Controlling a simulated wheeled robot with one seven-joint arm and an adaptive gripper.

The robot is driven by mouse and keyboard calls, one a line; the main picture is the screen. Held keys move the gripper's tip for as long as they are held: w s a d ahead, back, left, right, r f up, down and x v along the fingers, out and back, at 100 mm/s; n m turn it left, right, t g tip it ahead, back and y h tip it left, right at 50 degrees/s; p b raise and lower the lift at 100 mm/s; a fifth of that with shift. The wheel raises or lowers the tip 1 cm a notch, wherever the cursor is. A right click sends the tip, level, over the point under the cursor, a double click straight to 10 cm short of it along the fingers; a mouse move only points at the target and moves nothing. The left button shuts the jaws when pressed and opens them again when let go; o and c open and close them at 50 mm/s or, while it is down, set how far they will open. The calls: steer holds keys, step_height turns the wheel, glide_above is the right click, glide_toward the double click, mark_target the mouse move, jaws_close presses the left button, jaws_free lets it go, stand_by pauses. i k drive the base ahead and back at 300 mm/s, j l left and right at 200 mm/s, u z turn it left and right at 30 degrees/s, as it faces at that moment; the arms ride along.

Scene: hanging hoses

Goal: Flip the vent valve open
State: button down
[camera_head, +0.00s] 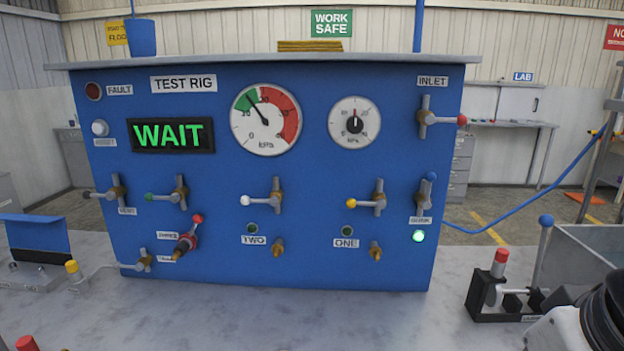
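The vent valve (118,193) is at the far left of the blue test rig panel (330,255), just above a small label that appears to read VENT (127,211). It has a brass-coloured body and a grey lever with a dark tip (87,194). The lever lies about horizontal and points left. Nothing touches it. My gripper's fingers do not show; a white and black part at the bottom right corner looks like my arm, far from the valve.
The display (171,135) reads WAIT. A black holder (500,295) stands right on the grey bench (330,320), whose front middle is mostly clear.

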mark_target(87, 194)
steer(key=k+j+u, duration=0.3)
steer(key=j+u, duration=0.35)
steer(key=k+j+u, duration=0.1)
steer(key=j+u, duration=0.2)
steer(key=j, duration=0.25)
